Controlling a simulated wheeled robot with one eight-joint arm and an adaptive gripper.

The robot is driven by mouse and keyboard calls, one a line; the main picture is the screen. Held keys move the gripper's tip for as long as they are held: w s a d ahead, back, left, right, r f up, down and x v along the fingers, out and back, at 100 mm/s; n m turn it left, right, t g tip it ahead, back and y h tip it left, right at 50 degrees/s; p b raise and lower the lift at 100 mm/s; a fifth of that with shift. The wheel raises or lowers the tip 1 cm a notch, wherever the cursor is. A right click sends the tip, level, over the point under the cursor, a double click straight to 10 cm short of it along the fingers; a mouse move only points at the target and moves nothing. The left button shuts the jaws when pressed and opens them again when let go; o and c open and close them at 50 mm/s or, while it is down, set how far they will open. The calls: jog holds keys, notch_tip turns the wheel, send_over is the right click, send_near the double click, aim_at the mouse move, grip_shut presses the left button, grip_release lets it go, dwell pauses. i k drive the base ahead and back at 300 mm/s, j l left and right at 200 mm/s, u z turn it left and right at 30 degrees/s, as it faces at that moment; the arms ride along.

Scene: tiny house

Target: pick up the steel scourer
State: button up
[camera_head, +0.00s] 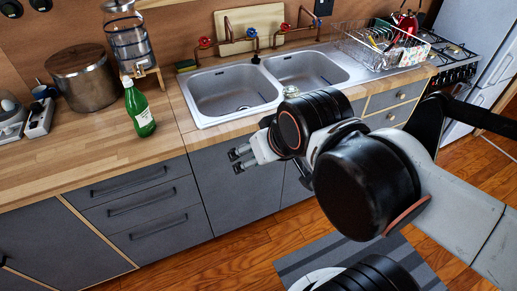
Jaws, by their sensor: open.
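A small greyish round thing (291,91) sits at the front rim of the double steel sink (205,121), below the right basin. It may be the steel scourer, but it is too small to tell, and my arm partly crowds it. My gripper (236,161) is open and appears empty. Its fingers point left, in front of the grey cabinet doors and below the sink's front edge in the picture. The small thing is up and to the right of my gripper, apart from it.
A green bottle (139,111) stands on the wooden counter (75,160), left of the sink. A sponge (186,66) lies behind the sink's left corner. A dish rack (375,50) stands right of the sink. Drawer handles (140,202) stick out below the counter.

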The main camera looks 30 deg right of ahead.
aim_at(290, 92)
jog(key=i+l, duration=0.1)
jog(key=l, duration=0.3)
jog(key=i+l, duration=0.1)
jog(key=l, duration=0.35)
jog(key=i+l, duration=0.1)
jog(key=l, duration=0.3)
jog(key=i+l, duration=0.1)
jog(key=l, duration=0.35)
jog(key=i+l, duration=0.1)
jog(key=l, duration=0.3)
jog(key=i+l, duration=0.1)
jog(key=l, duration=0.35)
